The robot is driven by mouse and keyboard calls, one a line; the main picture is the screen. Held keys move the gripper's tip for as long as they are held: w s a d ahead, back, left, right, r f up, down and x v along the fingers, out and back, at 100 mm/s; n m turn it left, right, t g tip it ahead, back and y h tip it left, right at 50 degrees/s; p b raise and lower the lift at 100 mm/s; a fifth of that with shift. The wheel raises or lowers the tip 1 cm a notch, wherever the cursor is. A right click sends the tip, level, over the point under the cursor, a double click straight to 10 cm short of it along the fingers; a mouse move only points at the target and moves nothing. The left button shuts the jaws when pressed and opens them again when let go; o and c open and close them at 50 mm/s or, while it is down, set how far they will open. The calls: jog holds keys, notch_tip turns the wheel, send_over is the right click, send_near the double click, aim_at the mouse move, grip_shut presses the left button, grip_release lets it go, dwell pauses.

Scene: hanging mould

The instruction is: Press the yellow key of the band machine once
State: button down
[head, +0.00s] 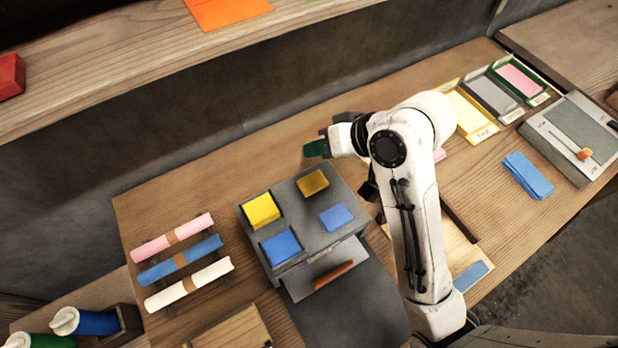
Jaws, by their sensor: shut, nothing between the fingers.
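The band machine is a grey box (291,199) in the middle of the bench. A bright yellow raised block (262,210) sits at its upper left, with a blue raised block (281,247) below it. A darker yellow patch (312,183) and a flatter blue patch (336,216) lie on its right side. I cannot tell for sure which yellow one is the key. My gripper (316,148), with a dark green end, is shut and empty. It appears beyond the machine's far edge, apart from both yellow pieces. My own wrist partly hides its fingers.
Pink, blue and white rolls (181,259) lie left of the machine. A red-brown bar (333,275) lies at its front. Yellow, grey and green trays (493,97), blue sheets (527,175) and a grey lever box (575,140) are right. A shelf (120,65) spans the upper left.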

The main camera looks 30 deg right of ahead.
jog(key=shift+f, duration=0.15)
jog(key=b, duration=0.7)
send_over(309, 180)
jog(key=s+d, duration=0.1)
jog(key=s, duration=0.1)
jog(key=f, duration=0.6)
jog(key=shift+w+f, duration=0.2)
jog(key=shift+w, duration=0.05)
jog(key=shift+f+b, duration=0.45)
jog(key=shift+f, duration=0.6)
jog(key=shift+f, duration=0.15)
jog(key=shift+f, duration=0.25)
jog(key=shift+f, duration=0.85)
dwell(0.9)
dwell(0.4)
jog(key=shift+r+p, duration=1.25)
jog(key=shift+r, duration=0.05)
